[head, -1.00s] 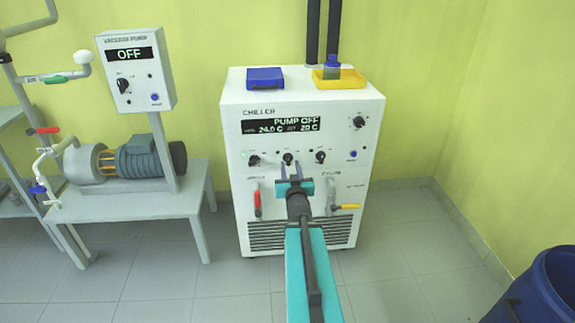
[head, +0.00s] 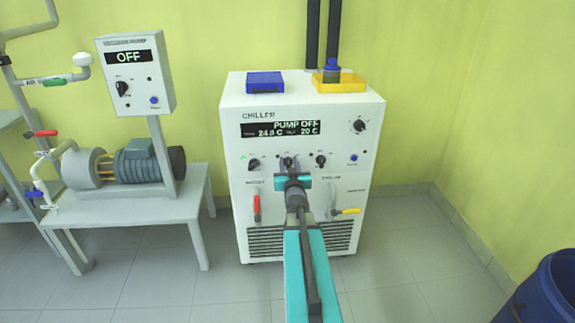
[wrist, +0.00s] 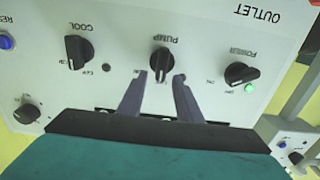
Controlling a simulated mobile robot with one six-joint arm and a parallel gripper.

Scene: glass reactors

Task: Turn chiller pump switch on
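The white chiller (head: 300,190) stands against the yellow wall, its display reading PUMP OFF, 24.0 C and 20 C. Its black pump knob (wrist: 162,62) is the middle one of three in a row; the wrist view shows the panel upside down. My gripper (wrist: 161,77) is open in front of this knob. One finger appears on each side of the knob, with visible gaps. Contact cannot be told. In the head view my gripper (head: 289,165) partly covers the pump knob.
The power knob (wrist: 241,73) with a lit green lamp and the cool knob (wrist: 78,50) flank the pump knob. Red (head: 257,207) and yellow (head: 347,211) valve handles sit lower on the front. A vacuum pump panel (head: 136,75) stands left, a blue barrel (head: 545,295) right.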

